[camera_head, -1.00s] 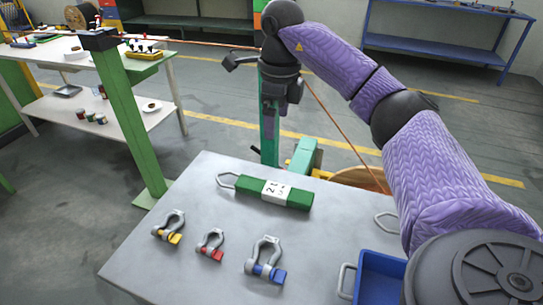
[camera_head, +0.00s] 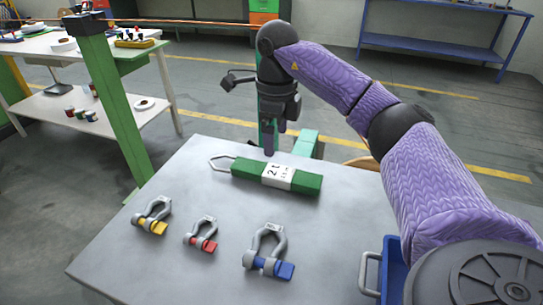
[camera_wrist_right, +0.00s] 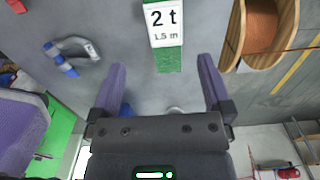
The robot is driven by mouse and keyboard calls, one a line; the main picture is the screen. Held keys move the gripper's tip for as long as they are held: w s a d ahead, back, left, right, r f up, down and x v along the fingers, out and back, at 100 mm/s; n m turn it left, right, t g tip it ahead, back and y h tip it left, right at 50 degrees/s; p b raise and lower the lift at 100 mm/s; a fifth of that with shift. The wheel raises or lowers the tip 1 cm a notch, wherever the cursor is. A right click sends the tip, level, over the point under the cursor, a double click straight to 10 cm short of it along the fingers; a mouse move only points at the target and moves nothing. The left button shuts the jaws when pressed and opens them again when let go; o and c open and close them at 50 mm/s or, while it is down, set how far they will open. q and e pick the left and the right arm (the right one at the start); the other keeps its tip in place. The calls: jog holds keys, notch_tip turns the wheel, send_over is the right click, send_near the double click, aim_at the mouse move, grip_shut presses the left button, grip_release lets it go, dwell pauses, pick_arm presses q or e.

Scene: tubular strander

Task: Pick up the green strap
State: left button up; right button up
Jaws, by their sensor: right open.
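The green strap (camera_head: 306,183) lies flat on the grey table, with a white label reading "2 t" around its middle and a metal loop at its left end. My right gripper (camera_head: 275,142) is above the strap's far side, pointing down, and looks apart from it. In the right wrist view the strap (camera_wrist_right: 168,58) shows ahead of the two spread fingers, and my right gripper (camera_wrist_right: 162,78) is open with nothing between its fingers. My left gripper is out of view.
Shackles with yellow (camera_head: 152,216), red (camera_head: 202,234) and blue (camera_head: 268,252) pins lie on the table (camera_head: 190,275) in front of the strap. A blue bin (camera_head: 394,270) is at the right. A green post (camera_head: 112,95) stands at the left; a wooden spool (camera_wrist_right: 262,40) shows in the wrist view.

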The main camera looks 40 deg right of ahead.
aim_at(274, 170)
jog(key=f+b, duration=0.1)
jog(key=f, duration=0.2)
jog(key=f+b, duration=0.2)
jog(key=f, duration=0.1)
jog(key=f+b, duration=0.1)
jog(key=f, duration=0.2)
jog(key=shift+w+d+f+b, duration=0.1)
jog(key=shift+w+f+b, duration=0.1)
jog(key=shift+w+b, duration=0.2)
jog(key=shift+f, duration=0.25)
jog(key=shift+r, duration=0.2)
jog(key=shift+c, duration=0.3)
jog(key=c, duration=1.2)
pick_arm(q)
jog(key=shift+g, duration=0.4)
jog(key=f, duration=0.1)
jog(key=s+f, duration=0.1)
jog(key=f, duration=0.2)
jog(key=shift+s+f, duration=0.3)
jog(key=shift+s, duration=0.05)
pick_arm(e)
grip_shut()
